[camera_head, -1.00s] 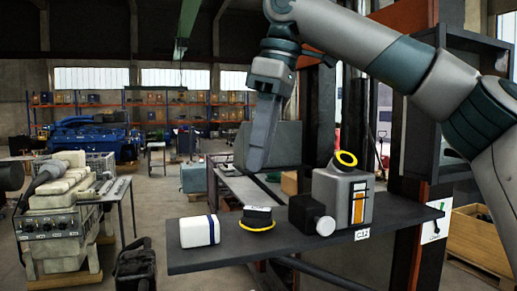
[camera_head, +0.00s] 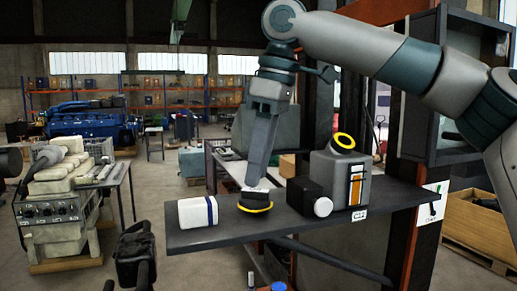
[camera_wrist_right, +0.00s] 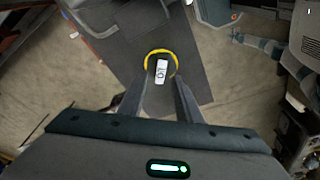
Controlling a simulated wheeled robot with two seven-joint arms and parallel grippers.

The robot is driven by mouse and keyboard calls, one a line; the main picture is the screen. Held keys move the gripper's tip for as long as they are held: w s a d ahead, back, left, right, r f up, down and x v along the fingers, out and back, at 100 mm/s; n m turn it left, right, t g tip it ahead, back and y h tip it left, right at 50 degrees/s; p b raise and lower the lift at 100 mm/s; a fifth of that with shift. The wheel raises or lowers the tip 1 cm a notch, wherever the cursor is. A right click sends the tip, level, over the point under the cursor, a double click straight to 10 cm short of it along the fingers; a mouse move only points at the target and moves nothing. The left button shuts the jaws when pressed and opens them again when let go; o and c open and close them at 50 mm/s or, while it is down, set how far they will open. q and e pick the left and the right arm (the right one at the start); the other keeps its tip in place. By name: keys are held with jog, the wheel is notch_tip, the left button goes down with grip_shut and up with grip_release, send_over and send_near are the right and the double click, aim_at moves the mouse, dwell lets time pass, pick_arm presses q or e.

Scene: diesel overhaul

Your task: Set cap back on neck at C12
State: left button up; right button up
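The cap (camera_head: 256,207), black with a yellow rim and a pale label on top, lies on the dark shelf (camera_head: 215,238). The grey canister (camera_head: 325,175) stands to its right, above the C12 label (camera_head: 360,215). Its tilted neck (camera_head: 344,141) has a yellow ring around its mouth. My right gripper (camera_head: 255,182) points down just above the cap. In the right wrist view, my right gripper (camera_wrist_right: 160,98) has its two fingers apart and empty, with the cap (camera_wrist_right: 162,70) beyond and between their tips. Contact cannot be told.
A white box with a blue band (camera_head: 198,211) sits left of the cap. A black block with a round white end (camera_head: 305,194) stands between cap and canister. A shelf post (camera_head: 412,150) rises behind on the right.

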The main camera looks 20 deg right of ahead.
aim_at(257, 190)
jog(key=shift+f, duration=1.55)
jog(key=shift+s+f, duration=0.1)
jog(key=shift+s+f, duration=0.1)
grip_shut()
jog(key=shift+r+p, duration=0.3)
jog(key=shift+r, duration=0.25)
jog(key=shift+w, duration=0.25)
jog(key=shift+s, duration=0.15)
